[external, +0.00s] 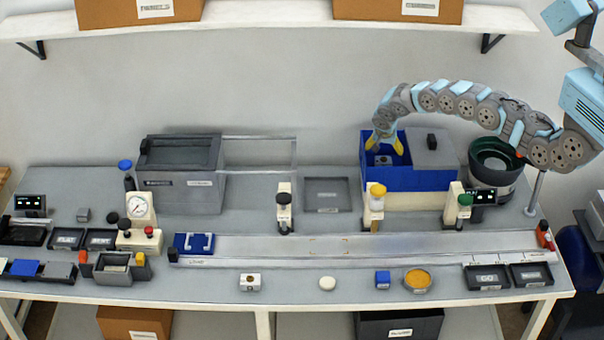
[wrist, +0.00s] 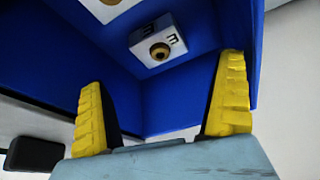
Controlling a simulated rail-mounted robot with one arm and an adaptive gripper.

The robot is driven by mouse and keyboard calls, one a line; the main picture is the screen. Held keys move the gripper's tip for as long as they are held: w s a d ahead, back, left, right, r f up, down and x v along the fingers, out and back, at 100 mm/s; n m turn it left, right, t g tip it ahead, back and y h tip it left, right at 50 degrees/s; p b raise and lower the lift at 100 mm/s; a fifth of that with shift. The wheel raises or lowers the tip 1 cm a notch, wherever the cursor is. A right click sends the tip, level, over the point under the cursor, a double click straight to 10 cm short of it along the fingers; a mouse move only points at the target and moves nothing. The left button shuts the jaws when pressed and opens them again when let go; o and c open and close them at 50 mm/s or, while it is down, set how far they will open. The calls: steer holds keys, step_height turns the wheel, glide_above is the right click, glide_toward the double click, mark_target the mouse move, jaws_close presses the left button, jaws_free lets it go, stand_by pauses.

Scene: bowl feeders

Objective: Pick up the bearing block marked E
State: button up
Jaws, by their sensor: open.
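A white bearing block (wrist: 158,42) with a brass-coloured round bore lies inside the blue bin (external: 410,187). The dark letter on its face looks like an E turned on its side. It shows small in the external view (external: 383,160). My gripper (external: 384,143) has yellow fingers spread apart at the bin's open left part. In the wrist view, the gripper (wrist: 165,105) is open and empty, with the block beyond the fingertips and between them. A second white block (wrist: 103,6) is cut off at the top edge, its mark not readable.
A grey cover (external: 432,148) with a black knob closes the bin's right part. Blue bin walls (wrist: 75,65) stand close around the fingers. A dark bowl feeder (external: 495,165) is right of the bin. Posts (external: 376,205) and a conveyor (external: 350,246) lie in front.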

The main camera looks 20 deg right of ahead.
mark_target(384, 158)
steer(key=shift+x, duration=1.9)
steer(key=shift+d+f+b, duration=0.1)
steer(key=shift+f+b, duration=0.65)
steer(key=shift+w+d+f+b, duration=0.2)
steer(key=shift+w+f+b, duration=0.35)
steer(key=shift+b, duration=0.4)
steer(key=shift+s, duration=0.1)
steer(key=shift+f, duration=0.1)
steer(key=c, duration=1.3)
